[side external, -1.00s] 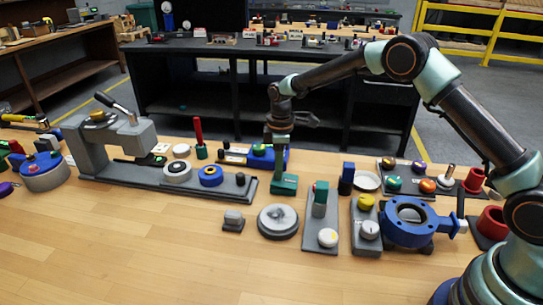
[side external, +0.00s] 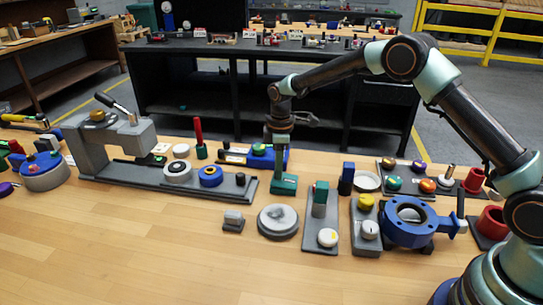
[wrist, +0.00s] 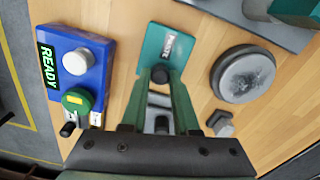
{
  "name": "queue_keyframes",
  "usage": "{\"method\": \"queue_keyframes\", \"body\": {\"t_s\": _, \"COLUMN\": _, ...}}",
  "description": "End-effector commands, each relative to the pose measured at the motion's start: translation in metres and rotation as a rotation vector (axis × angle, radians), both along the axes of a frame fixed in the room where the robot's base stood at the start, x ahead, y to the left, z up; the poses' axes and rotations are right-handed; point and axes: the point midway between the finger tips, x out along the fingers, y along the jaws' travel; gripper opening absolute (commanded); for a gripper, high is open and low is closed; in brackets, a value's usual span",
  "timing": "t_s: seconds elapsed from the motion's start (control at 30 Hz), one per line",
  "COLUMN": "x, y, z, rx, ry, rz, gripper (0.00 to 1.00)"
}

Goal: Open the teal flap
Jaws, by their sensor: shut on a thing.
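The fingers hide part of the knob and of the panel. The flap looks closed, though its hinge is not visible.
A blue box (wrist: 92,50) with a READY display stands to one side. A round grey disc (wrist: 243,74) and a small grey knob block (wrist: 220,122) stand to the other. A blue valve (side external: 408,222) is at the right.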

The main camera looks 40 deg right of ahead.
Motion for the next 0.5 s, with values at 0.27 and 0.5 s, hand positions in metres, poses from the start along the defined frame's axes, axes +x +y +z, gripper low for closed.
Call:
{"method": "queue_keyframes", "body": {"t_s": 0.27, "x": -0.0032, "y": -0.0017, "z": 0.0052, "rx": 0.004, "ry": -0.043, "rz": -0.001, "gripper": 0.0}}
{"method": "queue_keyframes", "body": {"t_s": 0.5, "x": -0.006, "y": -0.0053, "z": 0.0087, "rx": 0.009, "ry": -0.098, "rz": -0.005, "gripper": 0.0}}
